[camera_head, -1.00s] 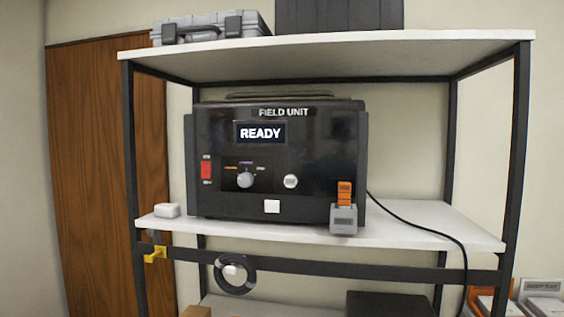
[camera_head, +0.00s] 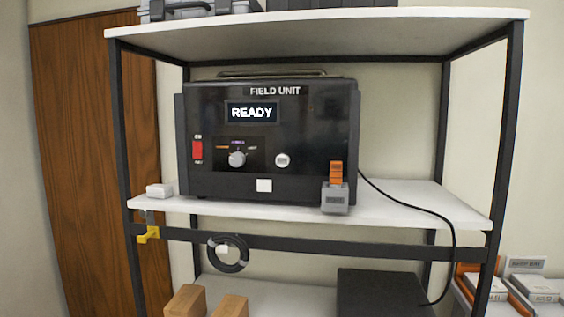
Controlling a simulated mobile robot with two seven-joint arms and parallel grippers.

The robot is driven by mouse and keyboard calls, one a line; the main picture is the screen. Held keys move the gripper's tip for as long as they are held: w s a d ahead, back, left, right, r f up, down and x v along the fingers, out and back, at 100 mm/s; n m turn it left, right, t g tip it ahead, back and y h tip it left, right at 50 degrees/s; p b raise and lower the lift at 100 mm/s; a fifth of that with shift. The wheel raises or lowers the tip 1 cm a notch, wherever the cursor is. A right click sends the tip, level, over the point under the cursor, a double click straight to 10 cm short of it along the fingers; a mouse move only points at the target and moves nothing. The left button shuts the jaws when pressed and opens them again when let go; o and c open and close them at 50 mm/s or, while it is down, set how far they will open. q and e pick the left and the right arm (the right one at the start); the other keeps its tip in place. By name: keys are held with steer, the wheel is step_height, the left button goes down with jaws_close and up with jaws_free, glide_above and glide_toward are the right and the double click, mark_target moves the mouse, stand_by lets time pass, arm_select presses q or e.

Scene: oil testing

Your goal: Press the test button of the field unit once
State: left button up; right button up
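The field unit (camera_head: 310,130) is a black box with a top handle, standing on the middle shelf. Its display (camera_head: 252,112) reads READY. Its front panel has a red switch (camera_head: 197,149) at the left, a grey selector knob (camera_head: 237,158) in the middle, and a round white button (camera_head: 282,160) right of the knob. I cannot read a label on that button. A small white square (camera_head: 264,185) sits low on the front. Neither gripper shows in the head view.
A grey-and-orange block (camera_head: 335,198) stands at the unit's front right corner. A small white box (camera_head: 159,190) lies at the shelf's left end. A black cable runs down at the right. A crossbar below carries a yellow hook (camera_head: 149,234) and a black coil (camera_head: 229,265).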

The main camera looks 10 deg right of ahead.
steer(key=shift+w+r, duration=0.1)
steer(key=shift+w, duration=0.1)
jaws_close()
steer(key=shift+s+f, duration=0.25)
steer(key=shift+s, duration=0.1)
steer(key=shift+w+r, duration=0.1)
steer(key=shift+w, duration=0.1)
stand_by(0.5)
